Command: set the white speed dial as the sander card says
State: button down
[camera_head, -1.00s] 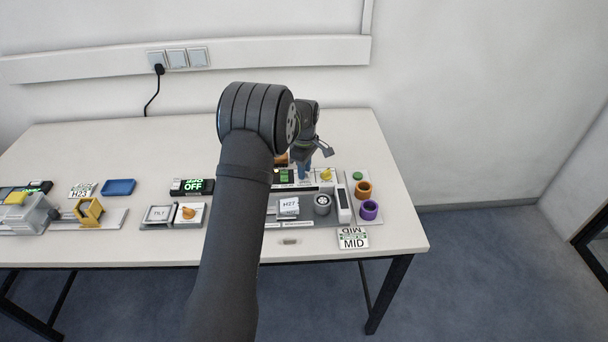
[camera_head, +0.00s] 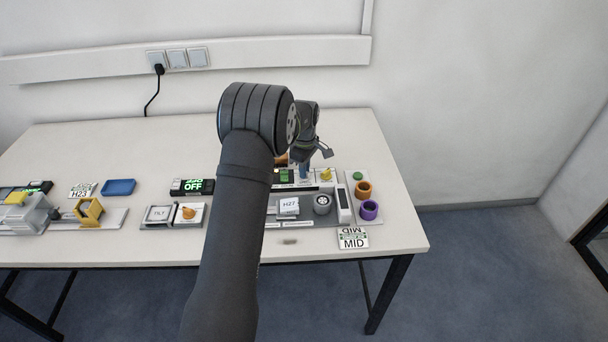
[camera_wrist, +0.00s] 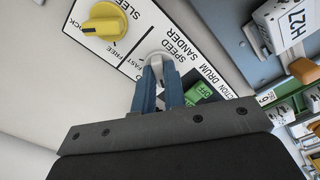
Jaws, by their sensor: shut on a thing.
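The white speed dial (camera_wrist: 158,60) shows in the wrist view on a white panel (camera_wrist: 135,66) lettered SPEED SANDER, with FAST and FREE readable beside it. My gripper (camera_wrist: 160,72) is shut on the dial with its blue fingers, which hide part of it and of its scale. In the head view my gripper (camera_head: 304,172) is over the back of the sander station, and the dial cannot be made out. The sander card (camera_head: 353,239) lies at the table's front right and reads MID.
A yellow knob (camera_wrist: 106,23) sits beside the dial, lettered SLEE and LOCK in part. The table behind is clear.

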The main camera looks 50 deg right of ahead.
jog(key=m, duration=1)
jog(key=shift+m, duration=0.3)
jog(key=c, duration=1.6)
grip_release()
jog(key=shift+m, duration=0.3)
jog(key=shift+r, duration=3.55)
jog(key=shift+f, duration=0.1)
jog(key=shift+f, duration=3.45)
